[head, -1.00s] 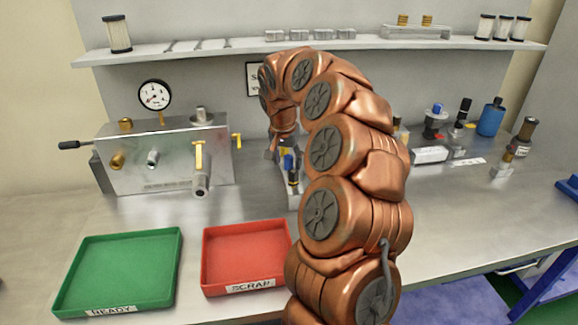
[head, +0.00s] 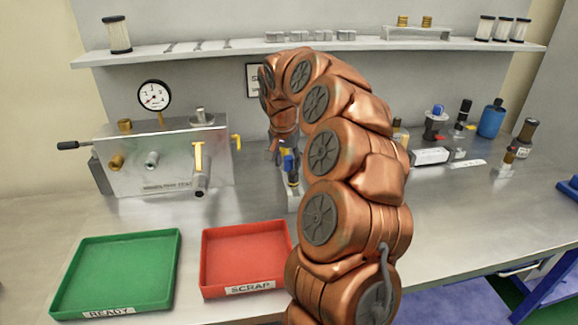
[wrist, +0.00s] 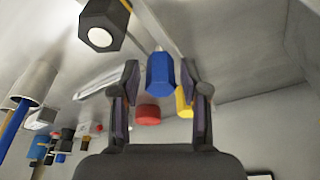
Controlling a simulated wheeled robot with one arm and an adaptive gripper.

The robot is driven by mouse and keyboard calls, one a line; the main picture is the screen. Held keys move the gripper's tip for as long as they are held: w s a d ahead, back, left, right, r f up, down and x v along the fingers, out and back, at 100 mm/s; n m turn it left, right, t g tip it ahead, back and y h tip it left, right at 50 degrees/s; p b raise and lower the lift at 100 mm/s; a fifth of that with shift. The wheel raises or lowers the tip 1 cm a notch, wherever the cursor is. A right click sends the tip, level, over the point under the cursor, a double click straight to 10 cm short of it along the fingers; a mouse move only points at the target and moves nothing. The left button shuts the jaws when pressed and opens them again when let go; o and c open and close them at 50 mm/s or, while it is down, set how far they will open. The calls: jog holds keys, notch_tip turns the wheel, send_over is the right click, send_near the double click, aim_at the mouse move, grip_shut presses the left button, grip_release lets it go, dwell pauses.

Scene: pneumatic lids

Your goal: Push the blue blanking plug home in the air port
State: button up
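The blue blanking plug (wrist: 160,73) is a blue faceted cylinder near the middle of the wrist view. It lies between and slightly beyond my fingertips, with a gap on each side. In the head view a blue part (head: 288,161), likely this plug, shows just below my gripper (head: 281,148), above a metal block (head: 294,197). My gripper, also in the wrist view (wrist: 160,78), is open, its dark fingers apart. A red round part (wrist: 148,114) and a yellow part (wrist: 184,101) show near the plug. The air port itself cannot be made out; my arm hides much of the block.
A metal box (head: 165,165) with gauge (head: 154,96) and yellow levers stands left. The green READY tray (head: 173,262) and red SCRAP tray (head: 206,262) are in front. A shelf (head: 240,45) runs behind. Bottles, including a blue one (head: 491,120), stand right. A dark hexagonal part (wrist: 102,28) is near my gripper.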

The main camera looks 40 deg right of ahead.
aim_at(290, 157)
grip_shut()
jog(key=shift+r+p, duration=0.55)
jog(key=shift+r, duration=1.95)
